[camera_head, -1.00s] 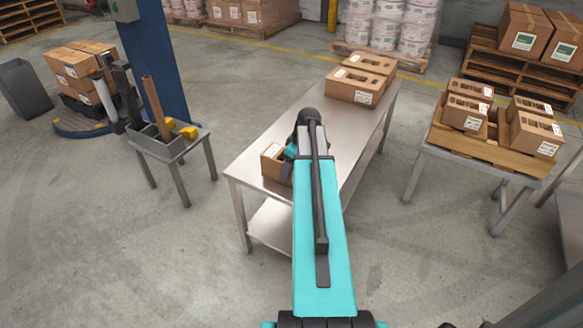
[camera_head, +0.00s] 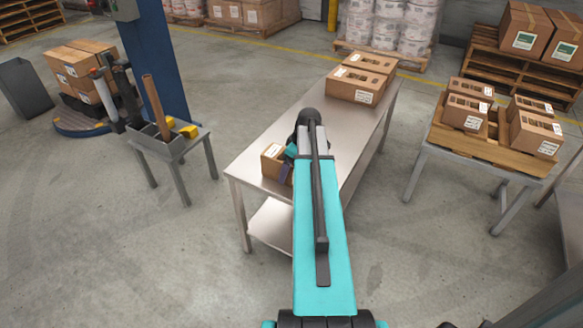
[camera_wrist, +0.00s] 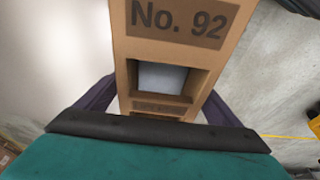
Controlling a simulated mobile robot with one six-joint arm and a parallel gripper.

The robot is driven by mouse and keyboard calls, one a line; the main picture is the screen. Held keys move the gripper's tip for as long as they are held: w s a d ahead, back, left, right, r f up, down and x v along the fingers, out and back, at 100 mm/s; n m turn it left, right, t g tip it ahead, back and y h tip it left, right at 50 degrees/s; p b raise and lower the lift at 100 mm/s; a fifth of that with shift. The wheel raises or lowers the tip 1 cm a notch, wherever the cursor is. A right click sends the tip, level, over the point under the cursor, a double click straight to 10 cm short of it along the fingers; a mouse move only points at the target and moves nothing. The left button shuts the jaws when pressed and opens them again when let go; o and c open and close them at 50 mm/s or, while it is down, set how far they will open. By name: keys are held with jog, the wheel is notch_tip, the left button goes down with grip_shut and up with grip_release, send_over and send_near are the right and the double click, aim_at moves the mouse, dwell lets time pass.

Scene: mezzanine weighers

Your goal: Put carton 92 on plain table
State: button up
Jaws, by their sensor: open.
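Carton 92 (camera_wrist: 180,50) is a brown box with a dark "No. 92" label and an open slot, close in front of my gripper in the wrist view. In the head view the carton (camera_head: 270,160) sits on the near left part of the plain metal table (camera_head: 255,150). My arm hides part of it. My gripper (camera_wrist: 155,100) is open, with one purple finger on either side of the carton. I cannot tell whether the fingers touch it.
Two cartons (camera_head: 352,88) stand at the table's far end. A wooden tray (camera_head: 480,150) on a stand at right holds several cartons. A small grey stand (camera_head: 165,148) with a bin and yellow pieces is at left. The table's middle is bare.

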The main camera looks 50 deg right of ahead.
jog(key=v, duration=1.2)
jog(key=shift+r, duration=0.15)
dwell(0.7)
